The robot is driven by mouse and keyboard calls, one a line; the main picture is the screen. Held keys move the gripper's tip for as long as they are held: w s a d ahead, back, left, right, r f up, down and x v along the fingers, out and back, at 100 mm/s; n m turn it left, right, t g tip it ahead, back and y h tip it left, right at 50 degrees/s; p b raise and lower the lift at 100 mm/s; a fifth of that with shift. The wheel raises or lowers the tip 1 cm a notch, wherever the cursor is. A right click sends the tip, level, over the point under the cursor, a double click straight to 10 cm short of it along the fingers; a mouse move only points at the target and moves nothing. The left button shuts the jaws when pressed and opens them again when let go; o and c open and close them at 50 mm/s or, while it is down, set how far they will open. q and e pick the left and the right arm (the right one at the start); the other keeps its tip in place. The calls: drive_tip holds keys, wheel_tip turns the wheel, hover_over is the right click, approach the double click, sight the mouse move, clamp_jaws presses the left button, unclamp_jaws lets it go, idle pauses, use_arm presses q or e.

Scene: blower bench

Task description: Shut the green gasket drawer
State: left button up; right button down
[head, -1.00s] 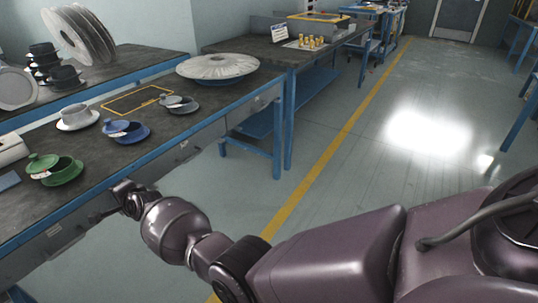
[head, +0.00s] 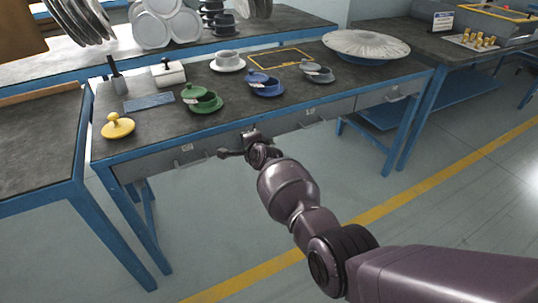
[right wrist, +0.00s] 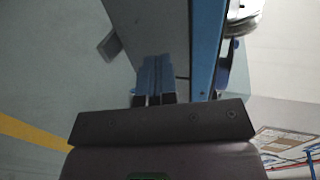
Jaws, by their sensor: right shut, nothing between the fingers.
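No drawer front in view is visibly green. A grey drawer (head: 160,164) with a bar handle is in the bench front below the green lidded dish (head: 203,101). It looks nearly flush with the bench, and I cannot tell whether it stands out a little. My right gripper (head: 250,136) is at the bench front, to the right of that drawer's handle, and partly hides the front there. In the right wrist view, its fingers (right wrist: 154,97) are together and empty, close to a grey panel with a blue edge. Contact cannot be told. My left gripper is out of view.
More grey drawers (head: 312,122) continue to the right. Another table (head: 35,140) stands at left. Floor in front is clear.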

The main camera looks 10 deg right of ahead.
use_arm(q)
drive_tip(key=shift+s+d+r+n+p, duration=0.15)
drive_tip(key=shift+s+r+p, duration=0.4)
drive_tip(key=shift+p, duration=0.7)
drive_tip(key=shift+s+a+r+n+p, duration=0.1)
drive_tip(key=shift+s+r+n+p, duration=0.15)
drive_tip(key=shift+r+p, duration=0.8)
use_arm(e)
drive_tip(key=v, duration=1.1)
drive_tip(key=shift+s+f, duration=0.2)
drive_tip(key=shift+f, duration=0.05)
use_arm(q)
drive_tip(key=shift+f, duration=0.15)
use_arm(e)
drive_tip(key=shift+d, duration=0.15)
